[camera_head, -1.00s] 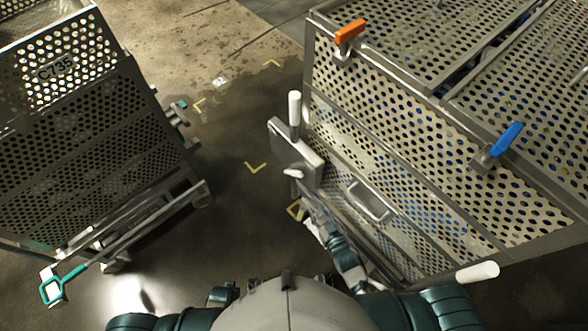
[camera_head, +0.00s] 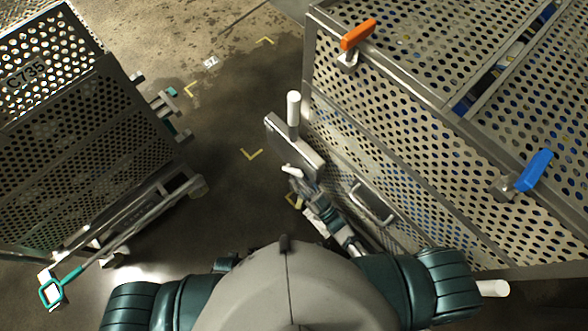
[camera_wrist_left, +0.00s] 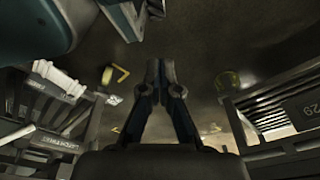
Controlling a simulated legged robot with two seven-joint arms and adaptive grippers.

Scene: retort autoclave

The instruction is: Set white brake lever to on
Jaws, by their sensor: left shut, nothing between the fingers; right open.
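A short white lever (camera_head: 293,170) sticks out low beside a metal bracket plate on the left end of the right-hand cart; I cannot tell its setting. An upright white handle (camera_head: 293,108) stands on the same bracket, and another white handle (camera_head: 493,288) shows at lower right. My right gripper (camera_head: 298,188) is small in the head view, just below the short white lever; I cannot tell if they touch. It is open. My left gripper (camera_wrist_left: 162,70) is shut and empty in the left wrist view, pointing over dark floor. It is hidden in the head view.
The right-hand perforated cart (camera_head: 390,165) carries an orange lever (camera_head: 358,35) and a blue lever (camera_head: 534,170). Another perforated cart (camera_head: 90,150) with a teal-edged handle (camera_head: 52,292) stands at left. Open floor with yellow corner marks (camera_head: 252,154) lies between them.

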